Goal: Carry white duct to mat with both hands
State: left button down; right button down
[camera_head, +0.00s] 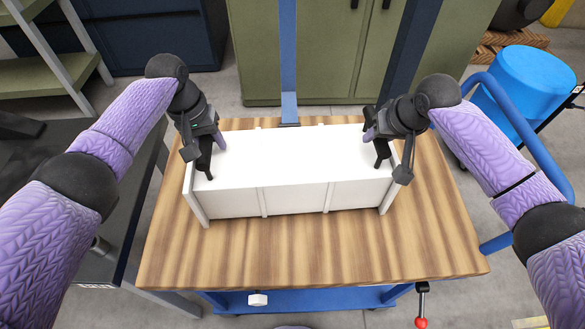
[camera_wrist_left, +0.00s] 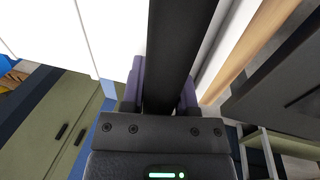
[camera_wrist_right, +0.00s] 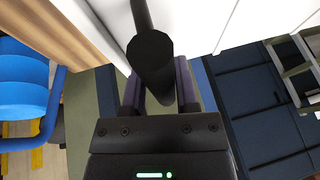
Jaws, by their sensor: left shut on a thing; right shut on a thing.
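The white duct (camera_head: 290,160), a long box with ribs along its front, lies level on or just over the wooden tabletop (camera_head: 330,250); I cannot tell if it touches. Black bar-like handles stand at its two ends. My left gripper (camera_head: 207,145) is shut on the left handle (camera_wrist_left: 175,50). My right gripper (camera_head: 378,133) is shut on the right handle (camera_wrist_right: 152,55). The duct also shows in the left wrist view (camera_wrist_left: 115,30) and in the right wrist view (camera_wrist_right: 200,25). I cannot make out a mat in any view.
A dark grey table (camera_head: 60,215) stands close on the left. Green cabinets (camera_head: 320,60) stand behind the wooden table. A blue barrel (camera_head: 530,85) with a blue tube frame (camera_head: 545,155) is at the right. The front of the tabletop is clear.

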pick_arm(q)
jog(key=shift+w+r, duration=0.1)
jog(key=shift+r, duration=0.05)
pick_arm(e)
jog(key=shift+r, duration=0.15)
